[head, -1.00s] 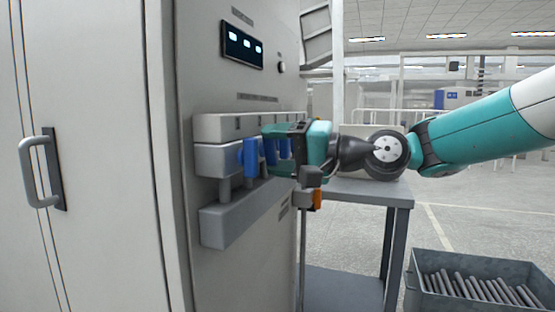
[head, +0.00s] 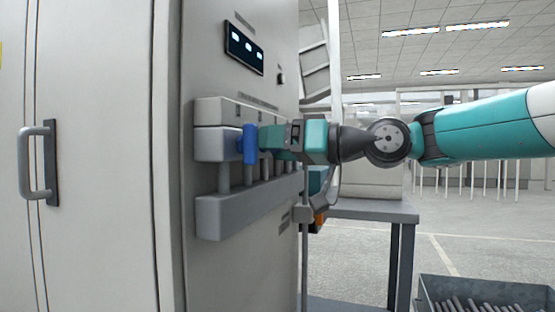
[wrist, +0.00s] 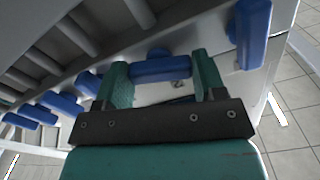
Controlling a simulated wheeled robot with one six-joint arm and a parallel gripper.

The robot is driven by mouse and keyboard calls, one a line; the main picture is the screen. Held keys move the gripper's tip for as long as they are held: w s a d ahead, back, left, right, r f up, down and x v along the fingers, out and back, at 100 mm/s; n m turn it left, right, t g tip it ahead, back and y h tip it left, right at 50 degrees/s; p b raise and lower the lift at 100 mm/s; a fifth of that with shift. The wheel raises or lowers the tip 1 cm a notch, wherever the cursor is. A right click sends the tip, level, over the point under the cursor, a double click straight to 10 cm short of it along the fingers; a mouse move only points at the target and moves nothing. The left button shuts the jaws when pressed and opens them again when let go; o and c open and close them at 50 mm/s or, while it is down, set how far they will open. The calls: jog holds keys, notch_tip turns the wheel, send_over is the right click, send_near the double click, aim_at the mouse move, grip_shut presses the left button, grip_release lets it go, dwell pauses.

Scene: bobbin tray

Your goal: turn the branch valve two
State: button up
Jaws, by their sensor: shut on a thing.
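A row of blue valve handles sits on the grey manifold (head: 222,147) on the cabinet front. My gripper (wrist: 162,82) is shut on one blue valve handle (wrist: 160,69), between its two teal fingers. This held handle is beside the end handle (wrist: 250,35), which stands free and also shows upright in the head view (head: 249,144). In the wrist picture the held handle lies crosswise, at a clear angle to the end one. Several more handles (wrist: 62,101) show at the left of the wrist view. In the head view my gripper (head: 270,139) hides the held handle.
Pipes run from the valves down to a grey lower block (head: 222,219). A small display (head: 244,48) is above the manifold. A grey table (head: 365,211) stands behind my gripper, and a bin of rods (head: 480,290) is on the floor at lower right.

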jog(key=shift+a+f+n+b, duration=0.1)
jog(key=shift+f+n+b, duration=0.15)
jog(key=shift+n+b, duration=1.05)
jog(key=shift+n, duration=0.4)
jog(key=o, duration=0.8)
jog(key=shift+o, duration=0.6)
jog(key=shift+r, duration=0.15)
